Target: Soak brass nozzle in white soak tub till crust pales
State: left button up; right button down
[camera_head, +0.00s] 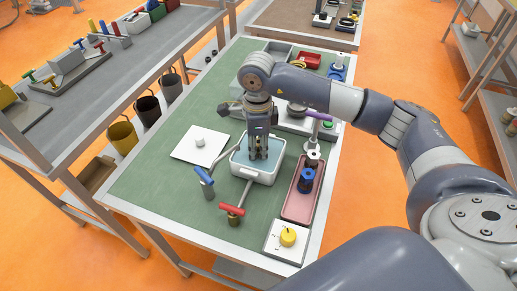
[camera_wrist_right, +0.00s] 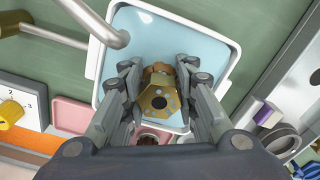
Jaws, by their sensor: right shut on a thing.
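The white soak tub (camera_head: 262,176) stands on the green bench top and holds pale blue liquid. It also shows in the right wrist view (camera_wrist_right: 97,60). My right gripper (camera_head: 258,157) points down inside the tub's outline, its fingertips low at the liquid. In the right wrist view it is shut on the brass nozzle (camera_wrist_right: 158,98), a hex-sided piece with a dark centre hole and a browner part at its far end. I cannot tell how deep the nozzle sits in the liquid. The fingers hide most of it in the head view. My left gripper is not in view.
A blue-handled tool (camera_head: 204,177) and a red-handled tool (camera_head: 232,212) stand left and in front of the tub. A pink tray (camera_head: 296,211) is to the right, a yellow-knobbed dial box (camera_head: 288,237) in front. Green bench at left is clear.

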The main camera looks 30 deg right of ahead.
jog(key=shift+r+p, duration=1.6)
jog(key=shift+r, duration=1.65)
